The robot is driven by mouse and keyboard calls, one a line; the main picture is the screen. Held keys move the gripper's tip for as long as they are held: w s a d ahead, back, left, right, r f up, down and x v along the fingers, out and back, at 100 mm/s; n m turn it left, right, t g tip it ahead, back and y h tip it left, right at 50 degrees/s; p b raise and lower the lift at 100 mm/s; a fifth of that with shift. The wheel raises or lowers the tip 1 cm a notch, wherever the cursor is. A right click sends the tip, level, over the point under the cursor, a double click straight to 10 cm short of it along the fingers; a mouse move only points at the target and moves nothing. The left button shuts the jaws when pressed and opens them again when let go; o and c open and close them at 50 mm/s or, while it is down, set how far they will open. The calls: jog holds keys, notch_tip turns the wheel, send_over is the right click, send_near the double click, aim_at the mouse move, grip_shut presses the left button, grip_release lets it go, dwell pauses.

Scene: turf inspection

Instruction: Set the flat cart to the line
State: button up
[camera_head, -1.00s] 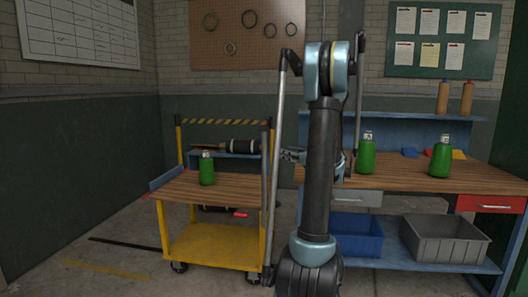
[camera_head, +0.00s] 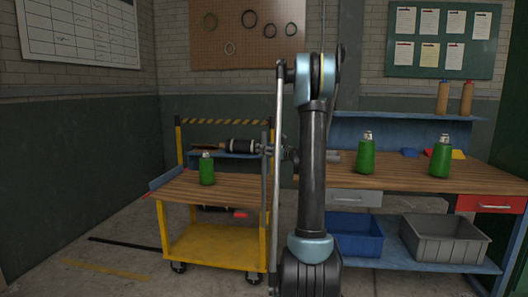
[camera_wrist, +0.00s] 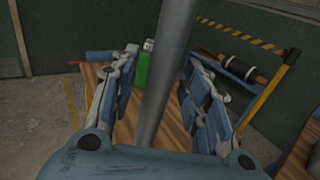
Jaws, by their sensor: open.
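The flat cart, yellow with a wooden top (camera_head: 235,188), stands left of the workbench and bears a green bottle (camera_head: 207,169). In the wrist view its wooden top (camera_wrist: 125,120) and the green bottle (camera_wrist: 142,69) show beyond my gripper (camera_wrist: 163,57). My gripper is open, its fingers spread, and a grey bar crosses the view between them. In the head view my gripper (camera_head: 266,150) is at the cart's right side, partly hidden by bars. A yellow line (camera_head: 105,268) and a black line (camera_head: 138,247) lie on the floor to the cart's left.
The workbench (camera_head: 400,178) on the right holds green bottles (camera_head: 366,153) (camera_head: 440,157). A blue bin (camera_head: 355,235) and a grey bin (camera_head: 445,242) stand on its lower shelf. Floor at the far left is clear.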

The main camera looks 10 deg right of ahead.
jog(key=shift+w+a, duration=0.2)
grip_shut()
